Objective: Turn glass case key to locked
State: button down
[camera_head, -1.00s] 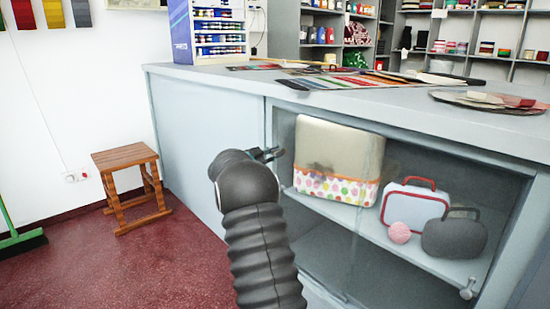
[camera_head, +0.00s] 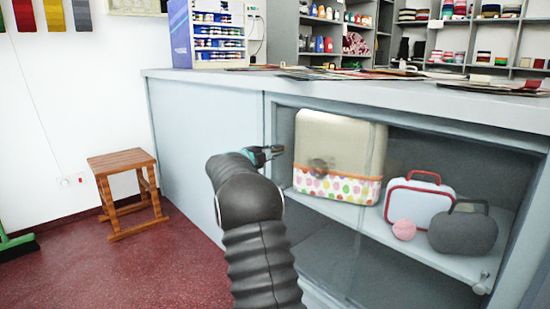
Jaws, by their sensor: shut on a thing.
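The glass case (camera_head: 345,238) is set into the front of the grey counter, with glass panes across it. My gripper (camera_head: 270,152) is at the upper left edge of the case opening, by the frame post. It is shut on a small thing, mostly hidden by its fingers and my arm. Teal shows at the gripper. I cannot make out a key or which way it points. A small metal fitting (camera_head: 483,284) shows low at the right of the case; I cannot tell whether it is a lock.
Inside the case are a cream cover with a dotted band (camera_head: 338,155), a pale case with red trim (camera_head: 418,202), a pink ball (camera_head: 404,229) and a dark grey bag (camera_head: 463,233). A wooden stool (camera_head: 122,165) stands left. Red floor between is clear.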

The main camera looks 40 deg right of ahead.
jog(key=shift+f+m+b, duration=0.1)
jog(key=shift+m+b, duration=0.35)
jog(key=shift+m, duration=0.65)
jog(key=c, duration=1.3)
grip_release()
jog(key=s+a, duration=0.1)
jog(key=a, duration=1.1)
